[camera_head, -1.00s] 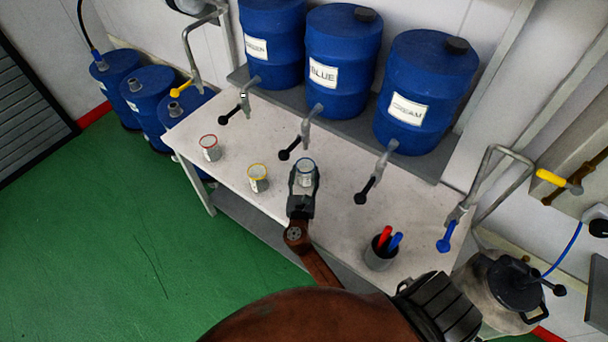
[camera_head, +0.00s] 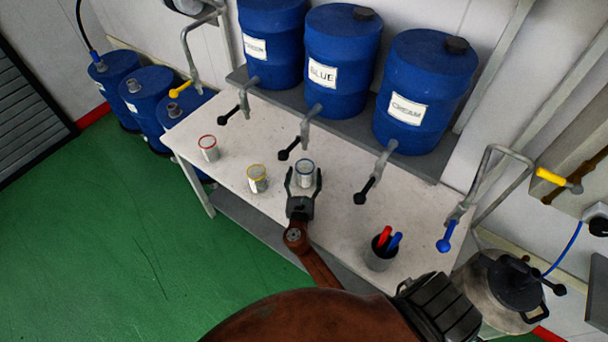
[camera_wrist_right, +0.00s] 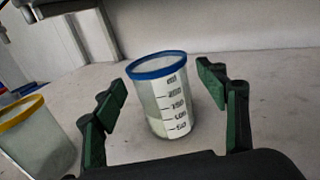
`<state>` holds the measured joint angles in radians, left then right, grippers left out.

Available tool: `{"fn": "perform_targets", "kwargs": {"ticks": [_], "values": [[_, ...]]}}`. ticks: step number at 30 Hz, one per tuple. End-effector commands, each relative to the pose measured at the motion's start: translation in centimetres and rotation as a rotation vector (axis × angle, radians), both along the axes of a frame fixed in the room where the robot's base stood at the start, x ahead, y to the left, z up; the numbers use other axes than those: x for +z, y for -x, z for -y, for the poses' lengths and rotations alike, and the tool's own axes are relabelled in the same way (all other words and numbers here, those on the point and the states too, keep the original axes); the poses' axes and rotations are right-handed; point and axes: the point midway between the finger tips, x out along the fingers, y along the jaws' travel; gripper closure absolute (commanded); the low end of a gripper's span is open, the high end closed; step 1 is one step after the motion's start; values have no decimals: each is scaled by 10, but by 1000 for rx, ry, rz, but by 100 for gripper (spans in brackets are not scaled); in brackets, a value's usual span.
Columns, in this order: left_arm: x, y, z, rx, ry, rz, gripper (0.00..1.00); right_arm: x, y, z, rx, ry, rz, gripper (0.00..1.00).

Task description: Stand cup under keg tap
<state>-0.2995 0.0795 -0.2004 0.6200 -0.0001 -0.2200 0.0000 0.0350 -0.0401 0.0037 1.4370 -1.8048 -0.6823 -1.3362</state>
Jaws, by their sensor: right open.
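A clear cup with a blue rim (camera_head: 304,174) stands upright on the white table below the tap of the keg labelled BLUE (camera_head: 338,50). In the right wrist view the blue-rimmed cup (camera_wrist_right: 169,108) shows printed volume marks and stands between the fingers, with a gap on each side. My right gripper (camera_head: 303,185) is open around the cup. In the wrist view its green-padded fingers (camera_wrist_right: 165,108) are spread. The BLUE keg's tap (camera_head: 304,130), with a black handle, is just behind and above the cup. My left gripper is not in view.
A red-rimmed cup (camera_head: 208,148) and a yellow-rimmed cup (camera_head: 258,179) stand to the left. The yellow-rimmed one is close to my right gripper. A holder with red and blue markers (camera_head: 380,258) stands on the right. A CREAM keg (camera_head: 425,80) is on the shelf behind.

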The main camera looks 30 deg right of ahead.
Motion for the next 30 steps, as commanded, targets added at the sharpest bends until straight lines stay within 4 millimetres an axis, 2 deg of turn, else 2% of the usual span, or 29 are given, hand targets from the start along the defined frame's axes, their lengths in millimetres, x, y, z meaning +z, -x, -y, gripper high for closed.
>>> {"fn": "perform_targets", "kwargs": {"ticks": [2, 5, 18, 24, 30], "values": [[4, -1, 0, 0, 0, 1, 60, 6, 0, 0, 0, -2, 1, 34], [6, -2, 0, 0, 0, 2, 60, 3, 11, -8, -1, 0, -3, 34], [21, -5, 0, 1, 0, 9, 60, 4, 80, -61, 0, -1, -1, 34], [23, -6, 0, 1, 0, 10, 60, 4, 94, -72, -1, -1, 1, 34], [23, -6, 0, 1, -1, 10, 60, 4, 96, -73, 0, 1, 1, 34]]}}
